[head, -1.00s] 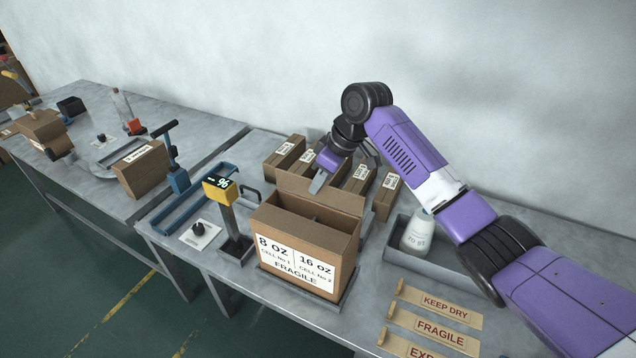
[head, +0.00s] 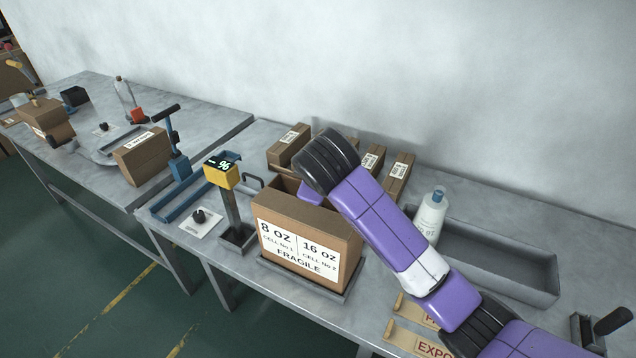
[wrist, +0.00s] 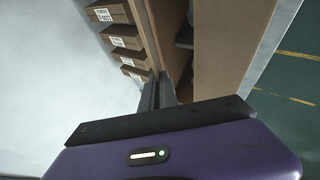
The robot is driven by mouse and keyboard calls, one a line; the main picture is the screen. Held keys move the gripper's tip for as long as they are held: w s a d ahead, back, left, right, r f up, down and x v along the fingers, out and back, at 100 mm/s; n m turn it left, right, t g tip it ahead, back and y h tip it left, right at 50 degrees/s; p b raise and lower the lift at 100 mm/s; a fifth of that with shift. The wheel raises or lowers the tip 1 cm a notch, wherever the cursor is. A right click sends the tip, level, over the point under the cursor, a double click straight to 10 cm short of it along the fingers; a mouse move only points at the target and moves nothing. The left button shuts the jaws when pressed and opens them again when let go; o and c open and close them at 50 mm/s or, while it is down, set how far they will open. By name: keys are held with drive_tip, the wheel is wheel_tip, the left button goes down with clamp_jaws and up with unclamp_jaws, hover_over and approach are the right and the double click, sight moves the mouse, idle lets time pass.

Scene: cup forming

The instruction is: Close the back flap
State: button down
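The carton (head: 349,262), labelled 8 OZ, 16 OZ and FRAGILE, stands upright on a flat plate. In the head view my arm hides the back flap and my fingertips. In the wrist view a long brown panel, which looks like the back flap (wrist: 166,35), runs between small boxes and the carton's dark opening. My gripper (wrist: 159,92) shows there with two fingers close together, shut, at the panel's near end. I cannot tell whether they touch it. A broad brown panel (wrist: 228,45) lies on the opening's other side.
Small labelled boxes (head: 398,178) stand behind the carton by the wall. A yellow display post (head: 222,172) stands left of the carton. A white bottle (head: 430,214) and a grey tray (head: 505,255) are to the right. Label strips lie at the front right.

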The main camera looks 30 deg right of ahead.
drive_tip(key=f+t+h+b, duration=0.1)
drive_tip(key=b, duration=0.1)
drive_tip(key=s+a+f+n+t+h+b, duration=0.1)
drive_tip(key=b, duration=0.2)
drive_tip(key=shift+a+f+h, duration=0.2)
drive_tip(key=shift+h, duration=0.2)
drive_tip(key=t+h+b, duration=0.1)
drive_tip(key=b, duration=0.1)
drive_tip(key=shift+a+f+b, duration=0.1)
drive_tip(key=shift+f+b, duration=0.05)
drive_tip(key=shift+b, duration=0.15)
drive_tip(key=shift+n+t, duration=0.3)
drive_tip(key=shift+t, duration=0.1)
drive_tip(key=c, duration=1.6)
unclamp_jaws()
drive_tip(key=shift+c, duration=0.2)
